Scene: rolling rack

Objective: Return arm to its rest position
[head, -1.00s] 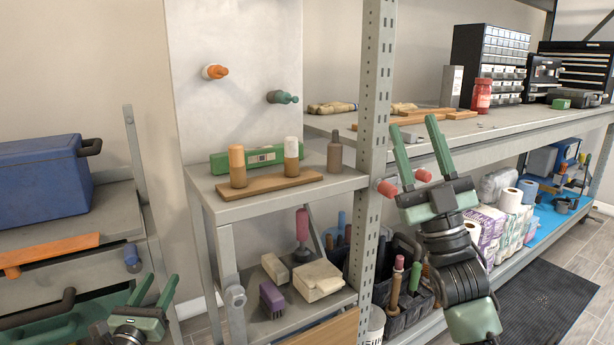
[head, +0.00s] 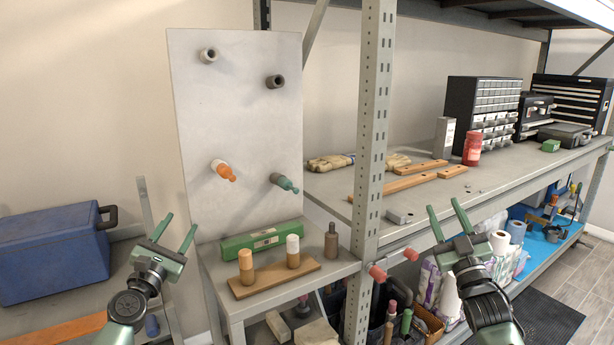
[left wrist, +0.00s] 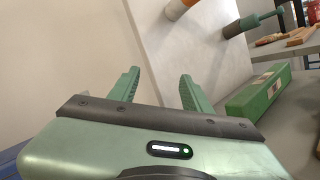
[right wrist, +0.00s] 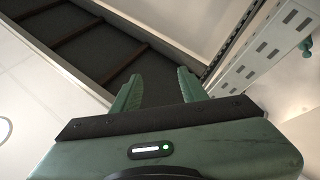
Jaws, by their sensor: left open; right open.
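My left gripper (head: 173,234) is open and empty, raised left of the white pegboard panel (head: 236,120) and above the left cart. Its two green fingers also show in the left wrist view (left wrist: 158,88), with nothing between them. My right gripper (head: 448,218) is open and empty, in front of the long grey shelf, right of the perforated post. The right wrist view shows its fingers (right wrist: 160,88) apart, with nothing between them.
A blue cooler (head: 50,258) stands at far left. The cart's top (head: 225,298) holds a green box (head: 262,238) and a wooden board (head: 275,280) with two handles. The perforated post (head: 371,150) stands between my arms. Red-tipped pegs (head: 378,274) stick out near the right gripper.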

